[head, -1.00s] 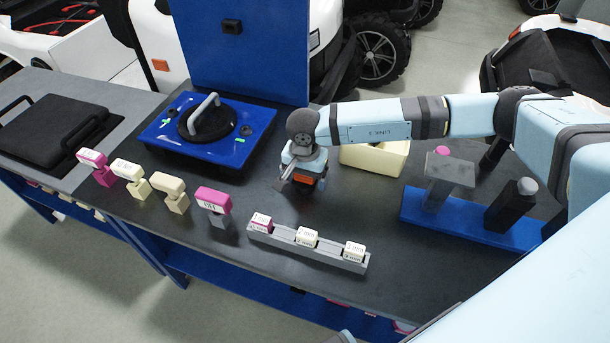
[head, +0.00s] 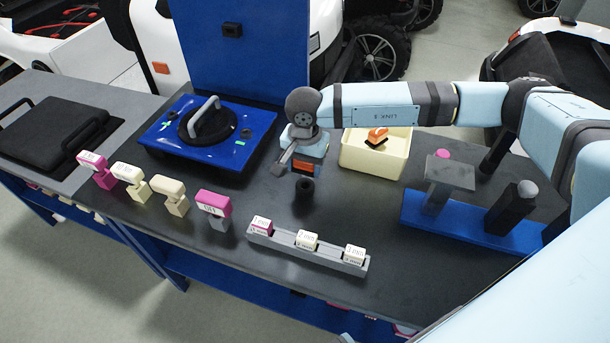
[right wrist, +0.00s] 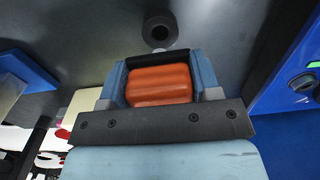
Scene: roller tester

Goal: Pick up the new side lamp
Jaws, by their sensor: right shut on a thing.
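An orange side lamp (right wrist: 160,85) with a dark edge is between the two fingers of my right gripper (head: 305,167). In the right wrist view the gripper (right wrist: 161,78) is shut on it, with one finger on each side. In the head view the held lamp (head: 306,169) is mostly covered by the gripper and appears raised over a short black round stand (head: 304,191) on the bench. A second orange lamp with a black base (head: 377,135) lies in the cream bin (head: 372,165) to the right. My left gripper is out of view.
A blue tester with a grey handle (head: 161,142) stands left of the gripper. Several pink and cream labelled blocks and a grey block rack (head: 282,243) line the front. A blue base with dark posts (head: 465,222) stands right. Bare bench (head: 400,265) lies front right.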

